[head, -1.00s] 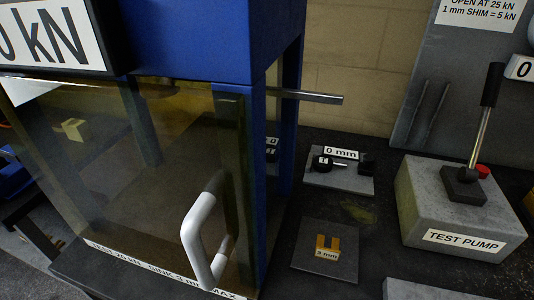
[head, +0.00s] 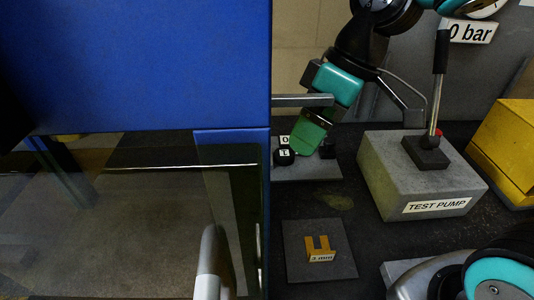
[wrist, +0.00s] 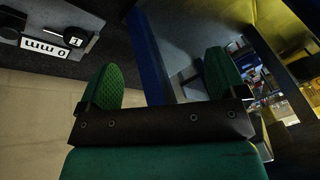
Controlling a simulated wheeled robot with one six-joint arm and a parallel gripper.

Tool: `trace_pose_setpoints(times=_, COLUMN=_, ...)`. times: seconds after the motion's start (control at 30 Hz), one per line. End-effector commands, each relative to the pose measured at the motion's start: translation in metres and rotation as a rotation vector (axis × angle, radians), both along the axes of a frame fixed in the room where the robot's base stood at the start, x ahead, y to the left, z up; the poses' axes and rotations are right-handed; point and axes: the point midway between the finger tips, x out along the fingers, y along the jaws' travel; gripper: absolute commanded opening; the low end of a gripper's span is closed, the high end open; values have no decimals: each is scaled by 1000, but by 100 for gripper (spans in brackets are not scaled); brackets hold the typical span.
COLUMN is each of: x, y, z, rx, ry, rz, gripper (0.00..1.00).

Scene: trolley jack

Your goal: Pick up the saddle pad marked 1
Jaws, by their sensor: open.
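The saddle pad marked 1 (head: 285,157) is a small black piece with a white label. In the wrist view the pad (wrist: 75,38) shows at the upper left, near a "0 mm" sign, outside the space between my fingers. My gripper (head: 308,143) has green fingers and points down over that plate, to the right of the pad in the head view. In the wrist view my gripper (wrist: 165,78) is open, with nothing between its fingers.
The blue press frame (head: 135,65) with its clear guard and pale handle (head: 209,262) fills the left. A metal bar (head: 302,100) sticks out from it near my gripper. The test pump (head: 420,180) stands right. A yellow 3 mm shim (head: 318,248) lies on a nearer plate.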

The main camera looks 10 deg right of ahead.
Motion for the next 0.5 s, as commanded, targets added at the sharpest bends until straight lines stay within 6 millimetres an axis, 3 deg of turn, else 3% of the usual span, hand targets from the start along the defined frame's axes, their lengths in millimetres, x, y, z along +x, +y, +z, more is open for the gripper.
trace_pose_setpoints(times=0.03, x=35, y=-8, z=-6, rx=-1, ry=-20, rz=50, gripper=90)
trace_pose_setpoints(times=0.2, x=136, y=-43, z=-35, rx=-3, ry=-132, rz=280, gripper=90)
trace_pose_setpoints(times=0.33, x=186, y=-75, z=-61, rx=-8, ry=-199, rz=411, gripper=90)
trace_pose_setpoints(times=0.5, x=215, y=-99, z=-83, rx=-14, ry=-247, rz=498, gripper=90)
